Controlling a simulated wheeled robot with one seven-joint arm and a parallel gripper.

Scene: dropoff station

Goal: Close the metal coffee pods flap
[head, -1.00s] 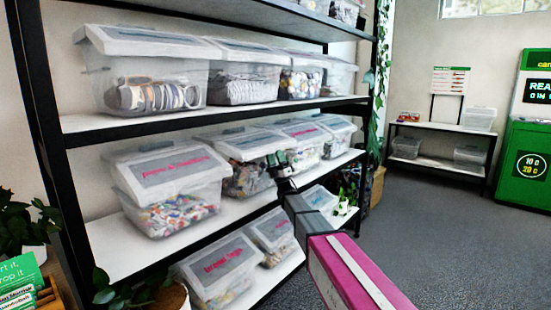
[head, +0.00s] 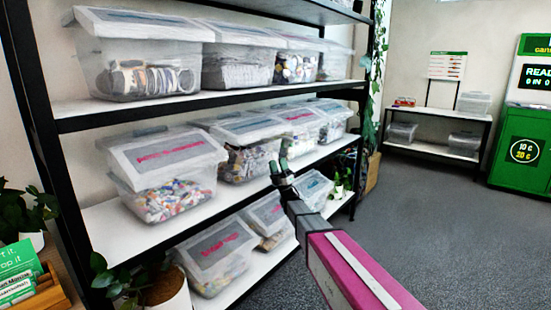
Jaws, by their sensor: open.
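Clear plastic bins with flap lids stand on the shelves. I cannot read which label says metal coffee pods. On the middle shelf, the large front bin (head: 166,190) holds colourful small pieces under a pink-lettered flap (head: 170,152). Behind it is a bin with dark and pale contents (head: 245,162) and its own flap (head: 243,128); further bins follow to the right. The flaps I can make out look down, though small gaps cannot be told. My gripper (head: 280,160) is open and empty, in front of the middle-shelf bins, seen against the shelf edge.
Bins with pink-lettered lids (head: 218,245) sit on the lower shelf. Black shelf posts (head: 70,215) and shelf edges (head: 225,98) frame the bins. Potted plants (head: 165,290) stand at lower left. Grey floor (head: 440,225) to the right is clear.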

